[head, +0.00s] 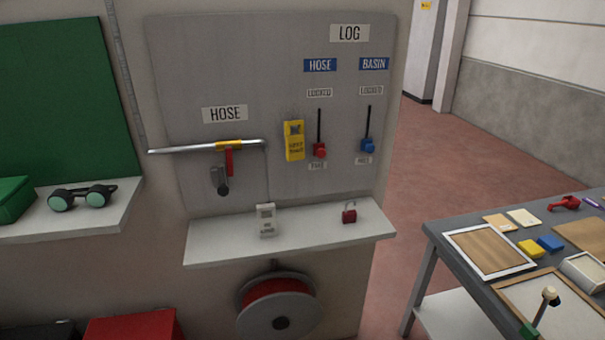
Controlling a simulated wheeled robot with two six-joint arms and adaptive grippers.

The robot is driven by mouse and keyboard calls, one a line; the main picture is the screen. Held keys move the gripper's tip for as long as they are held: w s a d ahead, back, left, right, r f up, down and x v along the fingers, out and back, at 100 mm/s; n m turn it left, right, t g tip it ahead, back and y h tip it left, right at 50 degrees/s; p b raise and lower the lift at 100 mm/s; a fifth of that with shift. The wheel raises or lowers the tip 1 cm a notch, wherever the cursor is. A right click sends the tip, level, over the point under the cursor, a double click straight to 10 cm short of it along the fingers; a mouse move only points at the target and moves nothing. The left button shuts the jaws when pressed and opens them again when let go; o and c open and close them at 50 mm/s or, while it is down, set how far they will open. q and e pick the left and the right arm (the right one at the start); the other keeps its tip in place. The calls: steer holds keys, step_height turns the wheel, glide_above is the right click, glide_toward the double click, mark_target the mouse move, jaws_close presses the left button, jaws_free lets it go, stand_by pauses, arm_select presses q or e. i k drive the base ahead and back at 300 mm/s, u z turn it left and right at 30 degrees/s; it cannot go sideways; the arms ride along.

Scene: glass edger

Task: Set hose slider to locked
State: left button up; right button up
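The hose slider (320,150) is a red knob at the bottom end of a black vertical slot under the blue HOSE label (320,65). A small label (319,93) above the slot appears to read LOCKED, and a small unreadable label (317,166) sits below the knob. The basin slider (367,146) has a blue knob, also low in its slot, to the right. A yellow tag (294,141) hangs just left of the hose slider. Neither gripper is in view.
A shelf (340,229) below the panel holds a white device (265,220) and a red padlock (349,212). A pipe (190,148) with a red-handled valve (229,160) is left. A hose reel (279,305) hangs below. A cluttered table (434,232) stands right; red floor lies beyond.

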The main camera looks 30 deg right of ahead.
mark_target(319, 149)
steer(key=k, duration=1.3)
steer(key=z, duration=0.5)
steer(key=i, duration=1.6)
steer(key=u, duration=0.8)
